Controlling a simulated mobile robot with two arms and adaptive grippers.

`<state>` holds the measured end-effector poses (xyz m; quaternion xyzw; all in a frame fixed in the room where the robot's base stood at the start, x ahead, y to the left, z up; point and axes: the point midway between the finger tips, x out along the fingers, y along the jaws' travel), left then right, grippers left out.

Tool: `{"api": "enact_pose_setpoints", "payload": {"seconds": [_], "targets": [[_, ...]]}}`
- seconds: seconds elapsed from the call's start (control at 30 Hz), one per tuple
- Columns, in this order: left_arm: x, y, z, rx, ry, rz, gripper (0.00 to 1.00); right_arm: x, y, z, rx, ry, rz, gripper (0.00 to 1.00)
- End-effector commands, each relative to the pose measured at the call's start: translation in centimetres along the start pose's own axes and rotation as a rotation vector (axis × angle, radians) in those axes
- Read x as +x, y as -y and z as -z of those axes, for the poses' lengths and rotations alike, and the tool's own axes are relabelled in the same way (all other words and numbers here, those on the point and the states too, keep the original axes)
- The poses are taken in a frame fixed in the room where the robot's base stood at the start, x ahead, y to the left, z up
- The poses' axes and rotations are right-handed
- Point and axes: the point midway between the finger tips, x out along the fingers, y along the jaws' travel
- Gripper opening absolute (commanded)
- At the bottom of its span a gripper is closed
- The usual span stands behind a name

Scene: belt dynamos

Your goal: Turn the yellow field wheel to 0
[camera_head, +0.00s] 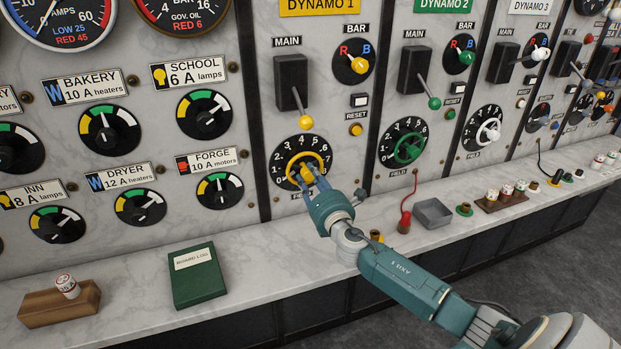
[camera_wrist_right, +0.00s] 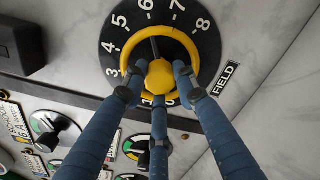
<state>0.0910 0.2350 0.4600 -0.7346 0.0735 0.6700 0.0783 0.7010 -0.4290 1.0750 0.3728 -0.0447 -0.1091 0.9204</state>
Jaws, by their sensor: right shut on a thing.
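The yellow field wheel (camera_head: 300,157) sits on a black numbered dial (camera_head: 279,168) under the DYNAMO 1 plate. In the right wrist view the yellow wheel (camera_wrist_right: 202,66) fills the upper middle. A dark spoke (camera_wrist_right: 154,47) runs from the yellow hub up toward about 6; I cannot tell surely that it is the pointer. My right gripper (camera_head: 307,173) is shut on the wheel, its blue fingers (camera_wrist_right: 160,92) spaced around the hub at the wheel's lower part. The fingers partly hide the low numbers. My left gripper is not in view.
The green field wheel (camera_head: 408,147) and white field wheel (camera_head: 488,131) sit to the right. The yellow-knobbed main lever (camera_head: 299,107) is just above the dial.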

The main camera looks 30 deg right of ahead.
Motion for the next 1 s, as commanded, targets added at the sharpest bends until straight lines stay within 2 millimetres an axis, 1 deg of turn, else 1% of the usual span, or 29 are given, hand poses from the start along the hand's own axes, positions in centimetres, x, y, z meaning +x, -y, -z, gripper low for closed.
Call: {"api": "enact_pose_setpoints", "payload": {"seconds": [0.03, 0.17, 0.2, 0.27, 0.53, 0.67, 0.77, 1.0], "targets": [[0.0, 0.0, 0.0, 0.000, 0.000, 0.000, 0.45, -0.1, 0.1, 0.3, -0.002, -0.005, 0.001, 0.02], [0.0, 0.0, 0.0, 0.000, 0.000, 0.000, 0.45, -0.1, 0.1, 0.3, -0.002, -0.005, 0.001, 0.02], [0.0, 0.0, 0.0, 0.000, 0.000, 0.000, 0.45, -0.1, 0.1, 0.3, -0.002, -0.005, 0.001, 0.36], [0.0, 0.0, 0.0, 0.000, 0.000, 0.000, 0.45, -0.1, 0.1, 0.3, -0.001, -0.005, 0.001, 0.47], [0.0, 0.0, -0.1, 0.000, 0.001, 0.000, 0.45, -0.1, 0.1, 0.1, 0.000, -0.002, 0.001, 0.47], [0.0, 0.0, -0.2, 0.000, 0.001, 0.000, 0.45, -0.8, 0.1, 0.1, 0.000, -0.003, 0.000, 0.47], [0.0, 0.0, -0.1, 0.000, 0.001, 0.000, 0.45, -2.4, 0.2, 0.2, -0.001, -0.004, 0.001, 0.47], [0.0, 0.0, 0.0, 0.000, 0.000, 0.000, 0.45, -7.6, 0.1, 0.2, 0.000, -0.006, 0.002, 0.47]]}}
